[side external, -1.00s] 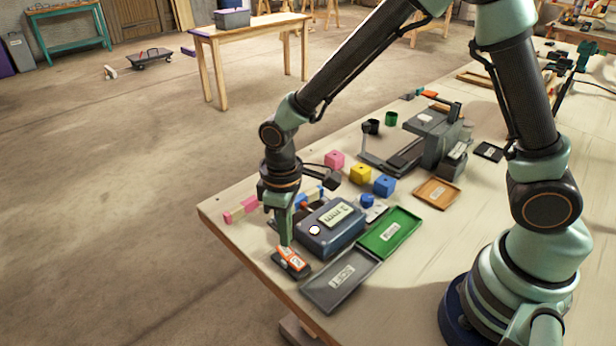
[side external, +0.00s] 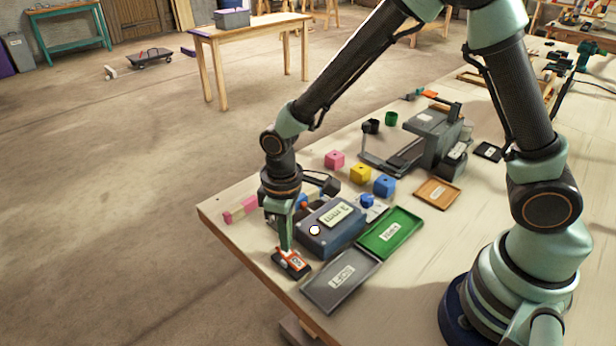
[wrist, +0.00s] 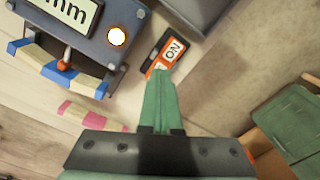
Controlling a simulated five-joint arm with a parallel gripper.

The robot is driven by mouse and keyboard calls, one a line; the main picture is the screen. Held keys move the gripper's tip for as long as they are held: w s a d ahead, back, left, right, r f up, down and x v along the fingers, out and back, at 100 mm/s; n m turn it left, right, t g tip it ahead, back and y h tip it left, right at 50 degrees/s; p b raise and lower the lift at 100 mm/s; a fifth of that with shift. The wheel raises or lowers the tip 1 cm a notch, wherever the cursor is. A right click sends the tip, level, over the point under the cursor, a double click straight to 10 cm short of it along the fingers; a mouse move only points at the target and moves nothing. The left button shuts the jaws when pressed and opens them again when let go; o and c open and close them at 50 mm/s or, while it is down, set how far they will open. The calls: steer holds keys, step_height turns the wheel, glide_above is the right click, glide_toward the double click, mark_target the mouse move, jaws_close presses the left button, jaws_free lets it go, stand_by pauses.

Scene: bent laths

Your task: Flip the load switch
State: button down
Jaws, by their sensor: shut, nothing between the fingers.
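The load switch (side external: 291,263) is a small black base with an orange rocker and a white label, on the table near its front left edge. In the wrist view the switch (wrist: 172,50) shows the word ON on its label. My gripper (side external: 286,249) points down with its fingers shut and empty, its tips at the rocker's far end. In the wrist view my gripper (wrist: 160,74) covers part of the rocker and the label's other end. The tips appear to touch it, though exact contact is unclear.
A blue-grey box (side external: 336,239) with a millimetre display and a bright round lamp (side external: 314,230) stands close beside the switch. A blue-ended lath (wrist: 60,72) lies along it. Grey (side external: 342,281) and green (side external: 391,233) trays lie right. Pink (side external: 335,160), yellow (side external: 360,173) and blue (side external: 384,186) blocks stand behind.

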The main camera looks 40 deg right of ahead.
steer(key=shift+f, duration=0.8)
stand_by(0.4)
steer(key=shift+r, duration=3.55)
steer(key=s+d+r+m+t, duration=0.2)
steer(key=s+d+r+m, duration=0.1)
steer(key=d+r, duration=0.4)
steer(key=s+d+r+m+t, duration=0.3)
steer(key=s+d+r, duration=0.1)
steer(key=d+r, duration=0.3)
steer(key=shift+d+r+t, duration=0.3)
steer(key=shift+d+r, duration=0.1)
steer(key=shift+r, duration=0.25)
